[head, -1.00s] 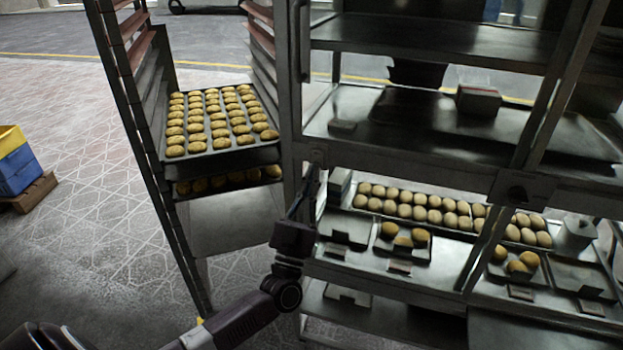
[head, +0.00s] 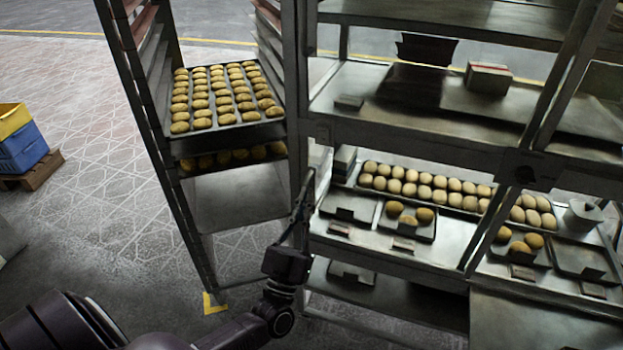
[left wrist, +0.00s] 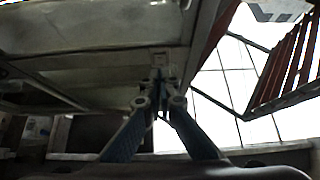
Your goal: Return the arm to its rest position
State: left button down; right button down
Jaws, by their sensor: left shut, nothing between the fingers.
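My left arm comes in from the lower left in the head view. My left gripper (head: 308,175) points upward, beside the front left post of the metal shelf rack (head: 298,60). It is shut and holds nothing. In the left wrist view, the two fingers (left wrist: 160,82) meet at their tips, in front of the underside of a metal frame. I cannot tell from these views whether the tips touch the post. My right gripper is not in view.
A tall tray trolley (head: 160,140) stands left of the rack, with a tray of baked buns (head: 225,95). The rack's lower shelf bears several bun trays (head: 420,188). Blue and yellow crates (head: 20,142) sit on a pallet at far left. The tiled floor (head: 100,170) between is clear.

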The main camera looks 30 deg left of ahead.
pick_arm(q)
jog(key=shift+s+f, duration=0.3)
jog(key=shift+s, duration=0.1)
